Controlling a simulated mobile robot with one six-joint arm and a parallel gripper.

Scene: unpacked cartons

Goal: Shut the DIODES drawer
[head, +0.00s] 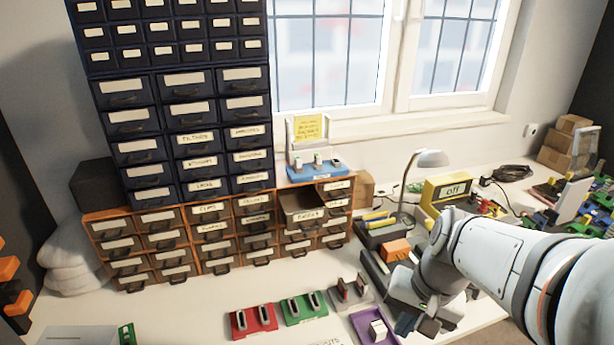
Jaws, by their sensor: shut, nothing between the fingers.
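One drawer (308,215) in the wooden-framed lower cabinet stands pulled out at the upper right part of that cabinet. Its inside shows from above, and its front label is too small to read surely; it looks like DIODES. The drawers around it look flush. My arm reaches in from the right edge. My gripper (405,322) points down over the bench, to the right of and nearer than the open drawer, well apart from it. It is shut and empty; its fingertips are small and hard to make out.
Red (253,320) and green (304,307) holders and a purple tray (374,327) lie on the bench before the cabinet. A desk lamp (432,159) and a yellow "OFF" box (446,190) stand right. A blue stand (317,170) sits on the cabinet above the open drawer.

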